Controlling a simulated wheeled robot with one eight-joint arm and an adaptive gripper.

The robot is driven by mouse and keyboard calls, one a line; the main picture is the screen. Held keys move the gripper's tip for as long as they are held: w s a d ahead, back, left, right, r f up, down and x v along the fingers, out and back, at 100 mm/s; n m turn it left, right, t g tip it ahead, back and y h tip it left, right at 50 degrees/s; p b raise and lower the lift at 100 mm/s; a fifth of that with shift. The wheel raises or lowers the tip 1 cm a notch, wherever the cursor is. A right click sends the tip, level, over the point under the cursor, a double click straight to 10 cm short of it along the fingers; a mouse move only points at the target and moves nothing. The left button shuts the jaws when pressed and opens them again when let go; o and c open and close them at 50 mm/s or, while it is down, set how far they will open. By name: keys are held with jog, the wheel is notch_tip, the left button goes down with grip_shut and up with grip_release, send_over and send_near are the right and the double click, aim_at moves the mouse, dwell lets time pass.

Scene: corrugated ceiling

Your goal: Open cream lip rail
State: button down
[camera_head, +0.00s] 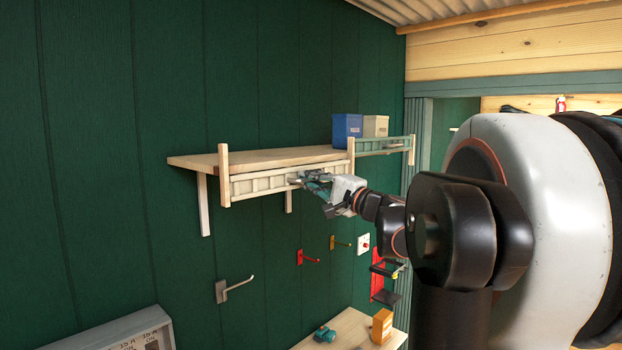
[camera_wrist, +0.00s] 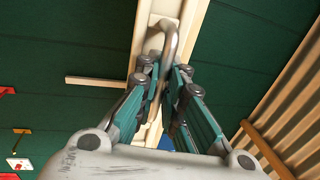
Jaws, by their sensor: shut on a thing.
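The cream lip rail (camera_head: 262,184) runs along the front of the wooden shelf, between two upright posts. It sits low on the posts, and the shelf top shows above it. In the wrist view the rail is the pale strip (camera_wrist: 147,20) at the top middle. A curved metal handle (camera_wrist: 171,42) stands out from it. My gripper (camera_head: 306,181) is at the right part of the rail. In the wrist view my gripper's teal-padded fingers (camera_wrist: 162,72) are shut on the handle, one on each side. The fingers partly hide the handle's lower end.
The wooden shelf (camera_head: 255,158) carries a blue box (camera_head: 346,128) and a cream box (camera_head: 375,126) at the right, behind a green rail (camera_head: 382,146). Wall hooks (camera_head: 235,289) and a lower bench (camera_head: 345,328) are below. The shelf's left half is bare.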

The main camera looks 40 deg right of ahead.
jog(key=c, duration=1.7)
grip_release()
jog(key=shift+s, duration=0.1)
jog(key=v, duration=0.7)
jog(key=shift+s, duration=0.25)
